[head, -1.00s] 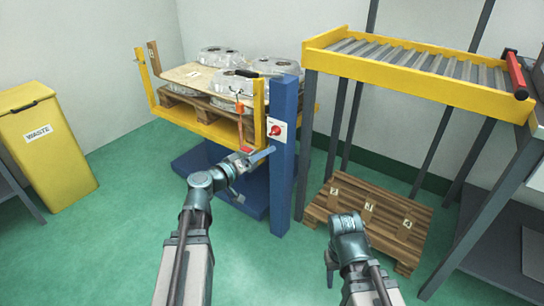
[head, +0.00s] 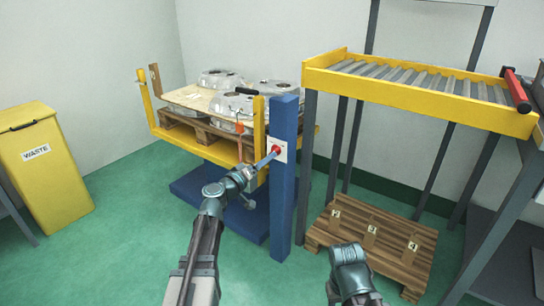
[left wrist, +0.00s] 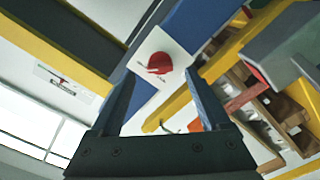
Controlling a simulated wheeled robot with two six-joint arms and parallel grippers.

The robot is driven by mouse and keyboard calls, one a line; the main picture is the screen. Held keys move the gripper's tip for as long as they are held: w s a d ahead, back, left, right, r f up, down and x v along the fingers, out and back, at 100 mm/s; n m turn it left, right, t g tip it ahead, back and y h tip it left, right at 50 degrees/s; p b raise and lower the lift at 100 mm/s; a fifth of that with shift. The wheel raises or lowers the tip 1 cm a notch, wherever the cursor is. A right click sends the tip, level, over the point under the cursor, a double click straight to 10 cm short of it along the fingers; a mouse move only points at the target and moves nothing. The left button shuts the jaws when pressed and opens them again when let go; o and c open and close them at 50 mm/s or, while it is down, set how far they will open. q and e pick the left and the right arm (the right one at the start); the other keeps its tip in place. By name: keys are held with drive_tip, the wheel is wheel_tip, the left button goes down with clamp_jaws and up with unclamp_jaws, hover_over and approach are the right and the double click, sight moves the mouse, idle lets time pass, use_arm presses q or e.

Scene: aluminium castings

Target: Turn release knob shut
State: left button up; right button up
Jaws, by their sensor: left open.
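The red release knob (head: 276,149) sits on a white plate (head: 283,156) on the blue post (head: 284,190) of the lift. My left gripper (head: 268,160) points at the knob from the front, its tips close to the plate. In the left wrist view the knob (left wrist: 160,62) shows ahead between the two open fingers (left wrist: 160,88), apart from both. Small print beside the knob is too small to read. My right gripper (head: 331,290) hangs low at the bottom of the head view, away from the knob; its jaws do not show clearly.
The yellow lift frame (head: 205,146) holds a pallet with several castings (head: 232,104) left of the post. A roller conveyor (head: 420,97) stands right, with a wooden pallet (head: 370,240) below it. A yellow waste bin (head: 45,170) is far left.

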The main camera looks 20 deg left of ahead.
use_arm(q)
drive_tip(key=shift+x, duration=2.5)
drive_tip(key=shift+c, duration=0.2)
clamp_jaws()
drive_tip(key=shift+r+n+p, duration=0.2)
drive_tip(key=shift+n, duration=4.25)
drive_tip(key=shift+r+n+p, duration=0.2)
drive_tip(key=shift+n, duration=4.25)
